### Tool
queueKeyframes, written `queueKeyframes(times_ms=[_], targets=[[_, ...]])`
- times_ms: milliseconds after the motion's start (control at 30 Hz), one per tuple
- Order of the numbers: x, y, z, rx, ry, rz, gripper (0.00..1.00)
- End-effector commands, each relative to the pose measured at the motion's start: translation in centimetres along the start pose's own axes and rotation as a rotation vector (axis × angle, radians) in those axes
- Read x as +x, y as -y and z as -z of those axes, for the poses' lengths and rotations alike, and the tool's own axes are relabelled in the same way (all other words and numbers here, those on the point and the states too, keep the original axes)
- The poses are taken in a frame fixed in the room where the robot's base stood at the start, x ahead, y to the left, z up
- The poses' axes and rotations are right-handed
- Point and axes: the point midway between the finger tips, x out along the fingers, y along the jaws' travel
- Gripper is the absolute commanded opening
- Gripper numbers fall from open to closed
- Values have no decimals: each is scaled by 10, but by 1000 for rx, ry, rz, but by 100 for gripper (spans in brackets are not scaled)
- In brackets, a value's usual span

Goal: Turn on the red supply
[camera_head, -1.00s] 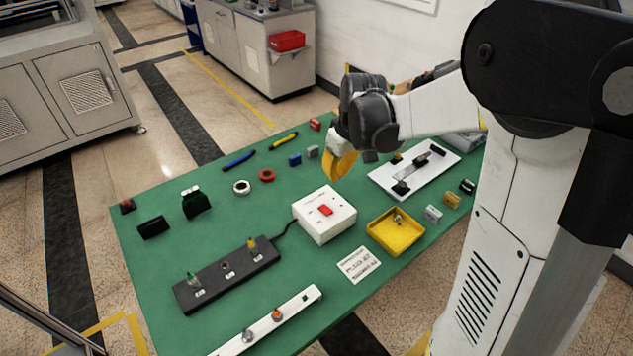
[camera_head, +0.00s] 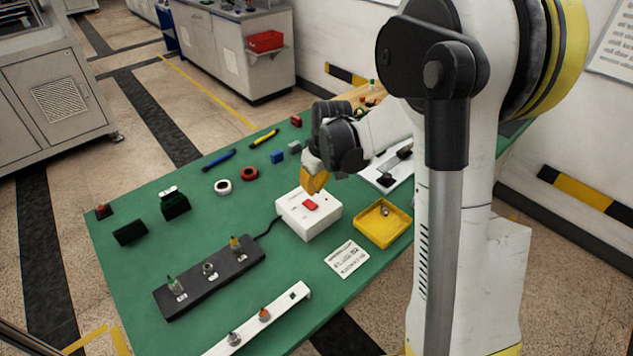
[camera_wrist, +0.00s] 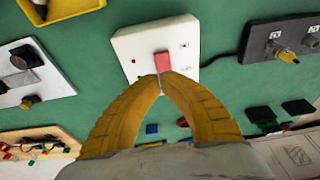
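The supply is a white box (camera_head: 297,224) on the green table, with a red rocker switch (camera_head: 310,204) on its top. A dark cable runs from it to a black strip. In the wrist view the white box (camera_wrist: 132,45) lies ahead of the fingers, with the red switch (camera_wrist: 162,62) just beyond the tips. My gripper (camera_head: 314,190) has yellow fingers and hangs over the far edge of the box. In the wrist view my gripper (camera_wrist: 162,80) has its fingertips together with nothing between them. I cannot tell whether the tips touch the switch, or its on/off position.
A yellow tray (camera_head: 383,243) stands right of the box, and a printed card (camera_head: 347,259) lies before it. The black strip (camera_head: 205,281) with several connectors is at left. A white bar (camera_head: 262,322) lies in front. Red and white rings lie behind the box.

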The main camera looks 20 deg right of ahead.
Motion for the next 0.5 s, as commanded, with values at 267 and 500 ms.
queueKeyframes(times_ms=[267,500], targets=[[36,0,-12,0,0,0,0],[40,0,-14,0,0,0,0]])
